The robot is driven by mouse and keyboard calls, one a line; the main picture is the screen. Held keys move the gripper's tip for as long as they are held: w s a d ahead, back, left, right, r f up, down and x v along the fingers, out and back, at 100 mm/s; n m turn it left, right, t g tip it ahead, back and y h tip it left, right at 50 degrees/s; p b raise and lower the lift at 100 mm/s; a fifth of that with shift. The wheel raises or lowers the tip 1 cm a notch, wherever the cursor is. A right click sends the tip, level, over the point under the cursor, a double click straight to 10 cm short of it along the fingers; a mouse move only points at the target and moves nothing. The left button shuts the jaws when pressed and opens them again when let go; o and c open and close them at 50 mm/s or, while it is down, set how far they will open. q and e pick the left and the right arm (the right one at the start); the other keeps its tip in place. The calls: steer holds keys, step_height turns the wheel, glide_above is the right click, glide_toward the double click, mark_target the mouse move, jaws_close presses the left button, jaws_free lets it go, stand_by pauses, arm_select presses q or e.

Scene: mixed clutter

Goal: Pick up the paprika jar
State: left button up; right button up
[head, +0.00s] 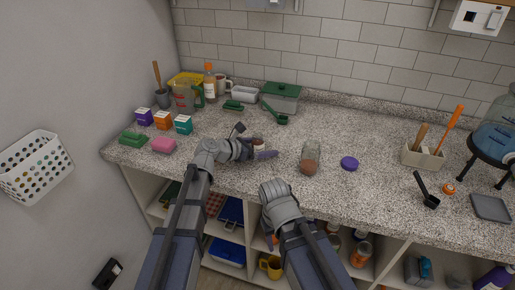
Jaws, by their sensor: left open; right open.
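A small jar (259,146) with a pale label and reddish-brown parts stands on the speckled counter; I take it for the paprika jar, but its label is too small to read. My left gripper (252,142) is open, with one dark finger behind the jar and one in front of it. Part of the jar is hidden by the gripper, and I cannot tell whether the fingers touch it. My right gripper (272,186) is open and empty at the counter's front edge, its fingers mostly hidden.
A larger glass jar (311,153) with reddish-brown at its near end is right of the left gripper, beside a purple lid (349,163). A pink sponge (163,145) and small boxes lie left. A green-lidded container (281,97) stands behind. The counter's middle right is clear.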

arm_select(q)
jaws_close()
stand_by(0.7)
